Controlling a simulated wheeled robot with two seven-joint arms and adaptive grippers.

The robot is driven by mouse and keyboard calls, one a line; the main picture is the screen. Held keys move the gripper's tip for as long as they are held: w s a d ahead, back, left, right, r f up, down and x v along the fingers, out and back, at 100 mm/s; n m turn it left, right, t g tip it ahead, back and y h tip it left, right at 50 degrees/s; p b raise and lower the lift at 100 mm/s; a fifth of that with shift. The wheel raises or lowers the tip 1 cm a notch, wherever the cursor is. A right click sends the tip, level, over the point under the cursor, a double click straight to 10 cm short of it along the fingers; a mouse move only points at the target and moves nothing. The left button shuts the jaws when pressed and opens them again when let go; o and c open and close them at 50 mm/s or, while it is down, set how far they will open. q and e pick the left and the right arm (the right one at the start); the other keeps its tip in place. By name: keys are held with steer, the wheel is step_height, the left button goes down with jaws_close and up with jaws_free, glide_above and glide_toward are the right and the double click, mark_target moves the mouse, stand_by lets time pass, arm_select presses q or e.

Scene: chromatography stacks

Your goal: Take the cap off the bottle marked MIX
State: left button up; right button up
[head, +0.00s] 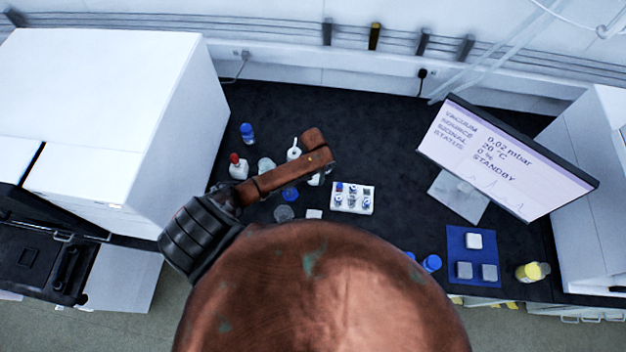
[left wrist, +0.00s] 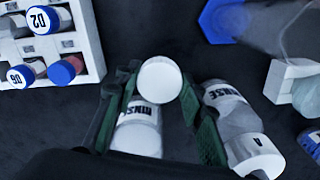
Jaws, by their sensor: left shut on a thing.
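In the left wrist view my left gripper (left wrist: 162,88) has its green fingers shut on a round white cap (left wrist: 160,80), seen from above. A white bottle (left wrist: 135,135) with dark lettering shows between the fingers below the cap. I cannot tell whether the cap sits on it. I cannot make out MIX on any label. In the head view my brown arm hides the gripper's fingertips and part of the bottle group. My right gripper is not in view.
A white vial rack (head: 352,207) stands just right of my arm. A red-capped bottle (head: 238,168) and a blue-capped bottle (head: 247,133) stand left. The back middle of the dark bench is clear.

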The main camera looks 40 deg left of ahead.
mark_target(314, 178)
arm_select(q)
steer(key=shift+f, duration=1.7)
steer(key=shift+f, duration=0.1)
steer(key=o, duration=1.3)
step_height(314, 178, up, 12)
steer(key=shift+r, duration=0.1)
